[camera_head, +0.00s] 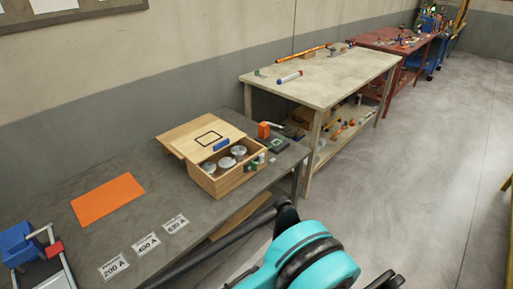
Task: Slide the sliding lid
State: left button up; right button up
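A light wooden box (236,179) stands on the dark grey table. Its flat wooden lid (187,135) has a black outlined rectangle and a blue handle (221,145). The lid covers the back part of the box and sticks out past its far left side. The front part is open and shows several round metal pieces (239,151) inside. A teal and black part of my own arm is at the bottom, well in front of the box and apart from it. I make out no gripper fingers in this view.
An orange sheet (107,199) and several white labels (147,244) lie on the dark table (178,204). Small green parts and an orange block (263,130) sit beside the box. A blue-and-red device (38,256) is at lower left. A beige workbench (345,75) stands behind.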

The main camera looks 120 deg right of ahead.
aim_at(199, 145)
jog(key=z, duration=3.7)
